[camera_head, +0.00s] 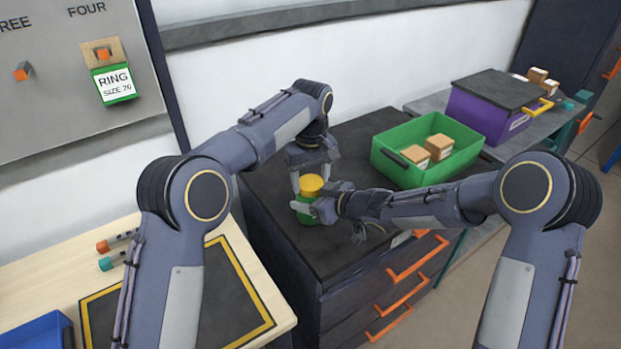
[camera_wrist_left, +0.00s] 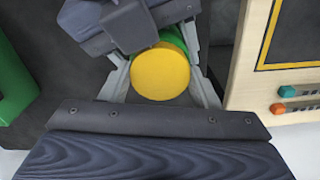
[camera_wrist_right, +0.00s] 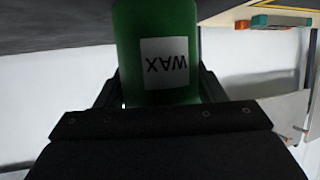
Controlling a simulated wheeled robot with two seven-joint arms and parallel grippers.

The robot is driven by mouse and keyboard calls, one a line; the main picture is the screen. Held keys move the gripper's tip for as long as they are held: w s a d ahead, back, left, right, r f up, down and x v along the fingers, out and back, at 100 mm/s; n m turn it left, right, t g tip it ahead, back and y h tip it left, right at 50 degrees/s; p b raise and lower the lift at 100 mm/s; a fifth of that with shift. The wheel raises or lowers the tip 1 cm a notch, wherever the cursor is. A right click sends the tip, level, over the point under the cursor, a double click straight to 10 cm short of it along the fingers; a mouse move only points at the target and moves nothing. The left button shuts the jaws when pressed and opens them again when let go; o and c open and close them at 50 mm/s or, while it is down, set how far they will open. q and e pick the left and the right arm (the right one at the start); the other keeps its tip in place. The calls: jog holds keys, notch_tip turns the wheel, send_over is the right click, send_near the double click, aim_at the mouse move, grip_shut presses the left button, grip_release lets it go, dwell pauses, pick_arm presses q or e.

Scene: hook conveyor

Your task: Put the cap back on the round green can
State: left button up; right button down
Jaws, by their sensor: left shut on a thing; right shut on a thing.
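The round green can (camera_head: 306,217) stands upright at the front-left part of the dark cabinet top. Its white label reads WAX, upside down in the right wrist view (camera_wrist_right: 163,92). My right gripper (camera_head: 318,207) is shut on the can's body from the side. The yellow cap (camera_head: 311,184) is at the can's top, and it also shows in the left wrist view (camera_wrist_left: 160,75). My left gripper (camera_head: 311,178) points down from above and is shut on the cap. The cap's lower edge is hidden, so I cannot tell whether it is seated or just above the rim.
A green bin (camera_head: 440,176) with cardboard boxes stands behind right on the cabinet top (camera_head: 352,150). A purple crate (camera_head: 485,117) with a dark lid is farther right. A wooden table (camera_head: 60,275) with a yellow-bordered mat is at left. Orange drawer handles (camera_head: 418,258) stick out in front.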

pick_arm(q)
jog(key=shift+m, duration=0.9)
jog(key=o, duration=1.1)
jog(key=shift+r, duration=2.25)
jog(key=shift+c, duration=0.5)
